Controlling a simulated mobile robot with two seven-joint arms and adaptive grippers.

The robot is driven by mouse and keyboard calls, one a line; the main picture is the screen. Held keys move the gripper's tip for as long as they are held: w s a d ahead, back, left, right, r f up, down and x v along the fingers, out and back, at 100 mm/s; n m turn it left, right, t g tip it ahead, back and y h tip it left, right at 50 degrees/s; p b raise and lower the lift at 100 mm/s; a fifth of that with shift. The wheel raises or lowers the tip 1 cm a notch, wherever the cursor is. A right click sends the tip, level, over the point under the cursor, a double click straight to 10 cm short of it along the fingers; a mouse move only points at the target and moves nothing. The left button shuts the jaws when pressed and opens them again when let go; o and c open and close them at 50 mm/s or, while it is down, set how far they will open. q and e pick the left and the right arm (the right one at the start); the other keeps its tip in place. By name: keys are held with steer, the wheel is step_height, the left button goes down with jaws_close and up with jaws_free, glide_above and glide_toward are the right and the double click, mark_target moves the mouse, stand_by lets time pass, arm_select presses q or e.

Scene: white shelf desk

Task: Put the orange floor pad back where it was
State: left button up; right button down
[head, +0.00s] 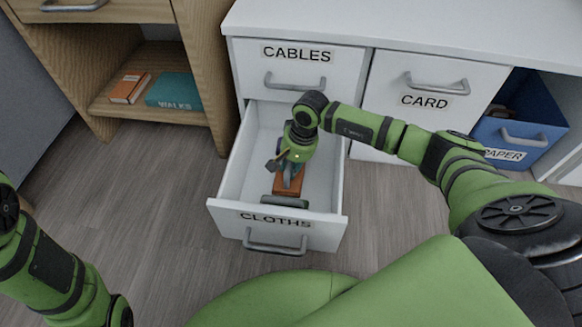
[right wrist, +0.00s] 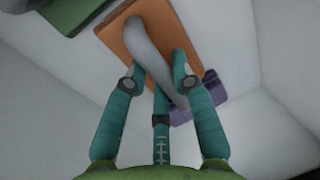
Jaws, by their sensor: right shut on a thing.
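The orange floor pad (head: 289,185) is inside the pulled-out drawer marked CLOTHS (head: 229,184). It also shows in the right wrist view (right wrist: 192,22), with a long grey grip along its upper side. My right gripper (head: 285,166) reaches down into the drawer and is shut on this grey grip. Its teal fingers stand on both sides of the grip in the right wrist view. The pad is partly hidden by the gripper, and I cannot tell whether it touches the drawer floor. My left arm shows at lower left, but its gripper is out of view.
A green pad (head: 268,201) lies in the drawer's front part; a purple pad (right wrist: 206,91) lies on the orange pad's other side. Drawer walls enclose them closely. The CABLES drawer (head: 305,71) and CARD front (head: 430,90) are shut. A blue PAPER bin (head: 532,112) stands right.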

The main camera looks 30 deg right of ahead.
steer(key=shift+f, duration=0.1)
steer(key=c, duration=1.2)
jaws_free()
steer(key=shift+o, duration=0.8)
